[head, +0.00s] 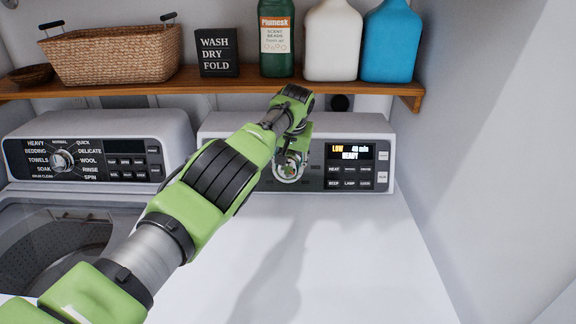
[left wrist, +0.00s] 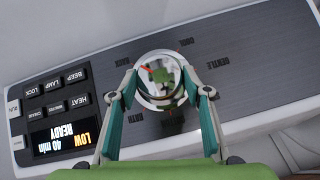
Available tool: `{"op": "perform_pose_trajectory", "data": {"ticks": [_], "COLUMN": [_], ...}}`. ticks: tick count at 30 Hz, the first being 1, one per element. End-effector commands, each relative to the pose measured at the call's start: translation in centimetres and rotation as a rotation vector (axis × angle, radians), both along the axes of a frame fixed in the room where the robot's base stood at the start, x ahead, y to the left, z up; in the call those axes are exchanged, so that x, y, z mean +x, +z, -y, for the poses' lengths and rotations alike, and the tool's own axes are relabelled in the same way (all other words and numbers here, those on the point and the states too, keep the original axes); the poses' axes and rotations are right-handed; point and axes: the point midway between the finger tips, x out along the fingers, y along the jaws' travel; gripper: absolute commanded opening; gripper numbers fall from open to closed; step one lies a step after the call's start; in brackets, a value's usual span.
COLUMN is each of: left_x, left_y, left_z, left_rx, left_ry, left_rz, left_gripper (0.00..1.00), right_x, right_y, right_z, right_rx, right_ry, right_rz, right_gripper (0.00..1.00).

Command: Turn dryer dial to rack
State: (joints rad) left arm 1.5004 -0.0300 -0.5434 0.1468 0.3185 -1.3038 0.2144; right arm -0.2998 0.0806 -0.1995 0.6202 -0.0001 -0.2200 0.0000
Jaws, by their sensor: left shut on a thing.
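The dryer (head: 425,260) stands at the right, with a grey control panel (head: 317,177). In the left wrist view, where the panel appears turned over, its round shiny dial (left wrist: 160,81) has a red mark at its upper left. Small dark labels ring the dial; one reads GENTLE (left wrist: 206,63), and others are hard to read. My left gripper (head: 290,164) is at the dial, with its two fingers (left wrist: 160,98) on either side of it, shut on it. In the head view the gripper hides most of the dial. My right gripper is not in view.
The dryer display (head: 350,152) reads LOW and READY, with buttons below. The washer panel (head: 85,155) with its own dial is at the left. A wooden shelf (head: 408,92) above holds a basket (head: 115,55), a sign (head: 217,52) and bottles. A wall stands close on the right.

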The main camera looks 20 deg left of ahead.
Motion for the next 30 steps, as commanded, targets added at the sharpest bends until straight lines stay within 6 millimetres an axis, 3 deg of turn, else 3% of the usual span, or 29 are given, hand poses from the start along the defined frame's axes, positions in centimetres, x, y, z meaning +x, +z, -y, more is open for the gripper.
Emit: {"op": "perform_pose_trajectory", "data": {"ticks": [9,10,11,12,30], "left_x": [-0.1,-0.1,-0.1,-0.1,-0.1], "left_y": [-0.2,-0.2,-0.2,-0.2,0.9], "left_z": [0.0,0.0,0.0,0.0,0.3], "left_rx": [0.002,0.002,0.002,0.002,-0.003], "left_ry": [-0.003,-0.003,-0.003,-0.002,-0.003], "left_rz": [-0.005,-0.005,-0.005,-0.005,0.001], "left_gripper": [0.23,0.52,0.60,0.61,0.61], "right_x": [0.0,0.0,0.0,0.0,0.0], "right_y": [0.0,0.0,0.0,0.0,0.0], "right_z": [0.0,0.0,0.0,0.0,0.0], "right_rx": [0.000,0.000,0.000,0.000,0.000], "right_ry": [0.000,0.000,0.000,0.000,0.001], "right_rz": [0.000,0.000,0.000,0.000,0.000], "right_gripper": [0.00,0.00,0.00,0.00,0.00]}}
